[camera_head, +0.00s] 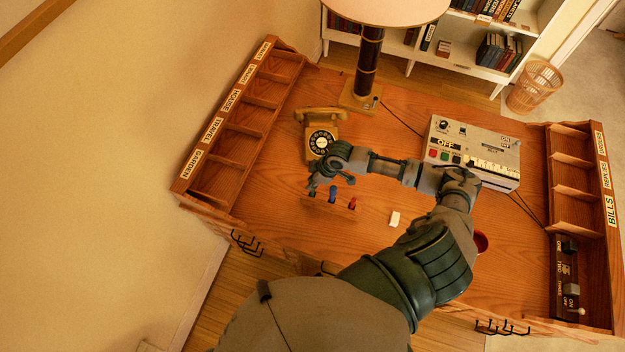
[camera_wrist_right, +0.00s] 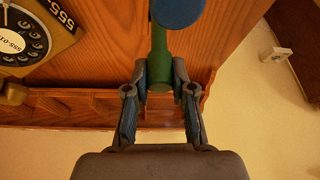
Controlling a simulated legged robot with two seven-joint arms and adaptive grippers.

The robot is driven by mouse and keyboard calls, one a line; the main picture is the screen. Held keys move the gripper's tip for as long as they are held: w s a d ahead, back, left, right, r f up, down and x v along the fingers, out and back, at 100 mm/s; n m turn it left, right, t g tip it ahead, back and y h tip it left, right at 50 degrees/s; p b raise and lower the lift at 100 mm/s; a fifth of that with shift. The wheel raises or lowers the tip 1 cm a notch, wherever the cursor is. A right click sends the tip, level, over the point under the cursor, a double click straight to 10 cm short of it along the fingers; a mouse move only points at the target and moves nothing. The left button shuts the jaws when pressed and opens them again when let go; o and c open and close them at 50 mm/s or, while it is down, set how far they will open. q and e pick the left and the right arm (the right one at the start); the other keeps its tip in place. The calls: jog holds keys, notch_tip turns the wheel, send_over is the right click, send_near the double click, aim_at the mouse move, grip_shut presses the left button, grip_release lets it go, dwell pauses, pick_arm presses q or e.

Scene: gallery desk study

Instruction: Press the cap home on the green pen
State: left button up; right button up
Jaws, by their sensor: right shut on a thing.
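My right gripper (camera_head: 322,183) reaches over the left part of the desk, just in front of the telephone. In the right wrist view my right gripper (camera_wrist_right: 160,80) is shut on a green cylinder, part of the green pen (camera_wrist_right: 159,50). I cannot tell its cap from its barrel. A round blue pen top (camera_wrist_right: 178,10) overlaps the green pen's far end in that view. In the head view the blue pen (camera_head: 332,194) and the red pen (camera_head: 352,203) stand to the right of the gripper, and the green one is mostly hidden by the fingers. My left gripper is out of view.
A yellow dial telephone (camera_head: 321,138) stands close behind my gripper. A lamp (camera_head: 368,65), a grey machine with keys (camera_head: 470,150) and labelled pigeonholes (camera_head: 240,120) border the space. A small white block (camera_head: 394,218) lies mid-desk. A red item (camera_head: 481,242) is partly hidden by my arm.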

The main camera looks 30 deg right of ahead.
jog(key=shift+p, duration=0.4)
dwell(0.6)
jog(key=shift+f, duration=0.1)
jog(key=o, duration=1.3)
notch_tip(320, 180, up, 2)
jog(key=shift+r+p, duration=0.25)
jog(key=shift+p, duration=0.95)
jog(key=shift+r, duration=2.3)
